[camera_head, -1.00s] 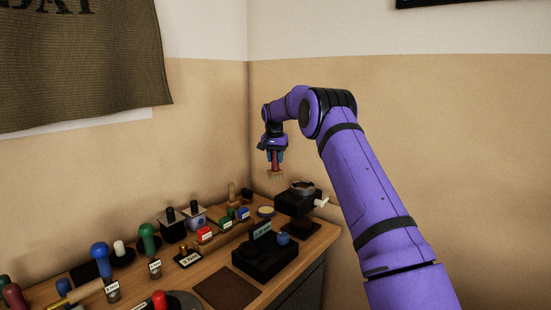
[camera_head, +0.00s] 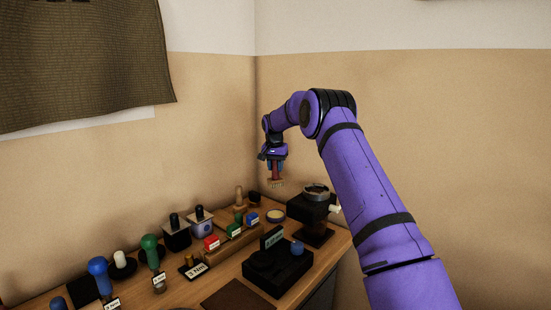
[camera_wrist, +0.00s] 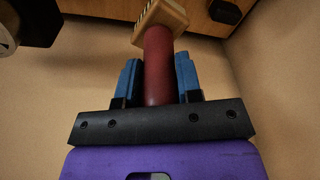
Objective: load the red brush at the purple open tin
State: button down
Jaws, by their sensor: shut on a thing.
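My gripper (camera_head: 275,167) is shut on the red handle of the brush (camera_head: 276,177), which hangs bristles down in the air above the bench's back corner. In the wrist view, the red brush (camera_wrist: 158,65) stands between the blue fingers of my gripper (camera_wrist: 158,82); its pale wooden head points away from the palm. A small round open tin (camera_head: 276,216) with a pale yellowish inside lies on the bench below the brush. Its rim looks dark; I cannot clearly tell whether it is purple. The brush is well clear of it.
A black stand with a round metal dish (camera_head: 316,191) and white knob is right of the tin. Small red, green and blue labelled blocks (camera_head: 237,230) are left. A black device (camera_head: 278,270) is in front. Several knob-handled stamps line the bench's left; walls meet behind.

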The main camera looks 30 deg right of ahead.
aim_at(275, 179)
notch_tip(275, 179, down, 9)
jog(key=shift+r, duration=0.15)
dwell(0.4)
jog(key=shift+f, duration=2.15)
jog(key=shift+s+f, duration=0.1)
jog(key=shift+f, duration=0.25)
dwell(0.4)
jog(key=shift+r, duration=3.05)
